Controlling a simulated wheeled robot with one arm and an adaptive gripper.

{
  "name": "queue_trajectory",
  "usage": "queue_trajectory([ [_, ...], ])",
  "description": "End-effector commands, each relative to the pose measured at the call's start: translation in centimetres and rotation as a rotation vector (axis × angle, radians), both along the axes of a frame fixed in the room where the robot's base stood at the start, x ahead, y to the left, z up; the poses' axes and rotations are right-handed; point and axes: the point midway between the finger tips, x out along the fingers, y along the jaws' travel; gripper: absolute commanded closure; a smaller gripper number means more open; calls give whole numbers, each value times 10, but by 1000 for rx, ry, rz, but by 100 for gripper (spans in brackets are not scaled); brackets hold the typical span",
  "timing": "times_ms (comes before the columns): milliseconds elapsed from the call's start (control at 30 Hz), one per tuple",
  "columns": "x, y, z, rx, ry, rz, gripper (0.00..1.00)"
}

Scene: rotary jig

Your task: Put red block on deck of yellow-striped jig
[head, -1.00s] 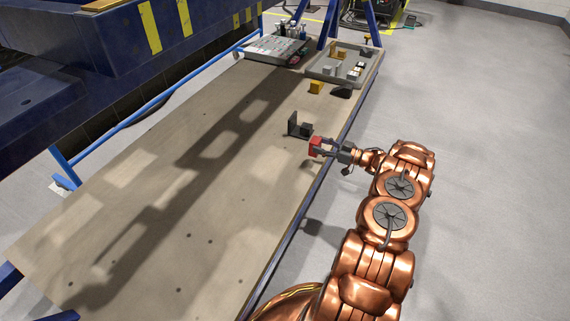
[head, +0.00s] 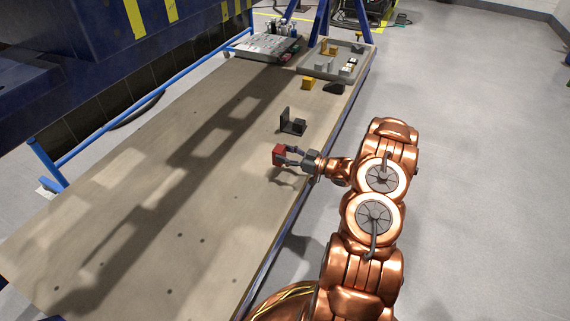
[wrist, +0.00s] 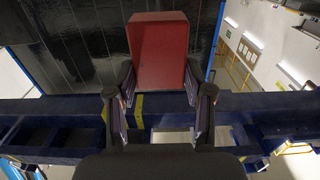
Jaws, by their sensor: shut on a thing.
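The red block (head: 278,155) is held in my gripper (head: 287,156) above the tan table, near its right edge. In the wrist view the red block (wrist: 158,52) sits between the two fingers of my gripper (wrist: 160,85). The yellow-striped jig (head: 170,15) is the large dark blue frame at the upper left, with yellow bands on its side. It also shows in the wrist view as a blue beam (wrist: 70,110) with yellow marks. Its deck cannot be made out clearly.
A dark angle bracket (head: 291,123) stands on the table (head: 150,215) beyond my gripper. A yellow block (head: 309,83), a grey tray (head: 312,69) of parts and another tray (head: 245,49) are at the far end. A blue rail (head: 140,108) runs along the left side.

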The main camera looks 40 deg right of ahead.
Motion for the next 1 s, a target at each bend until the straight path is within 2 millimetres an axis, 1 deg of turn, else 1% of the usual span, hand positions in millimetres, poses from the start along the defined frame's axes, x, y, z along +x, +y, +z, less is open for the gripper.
queue_trajectory([
  [67,0,2,0,0,-1,-1,99],
  [167,0,3,-5,0,-1,-1,99],
  [400,1,3,-34,1,-1,0,99],
  [700,1,3,-34,-1,-1,0,99],
  [833,0,3,-37,0,0,0,99],
  [867,0,3,-38,0,0,0,48],
  [1000,0,3,-38,0,0,0,33],
])
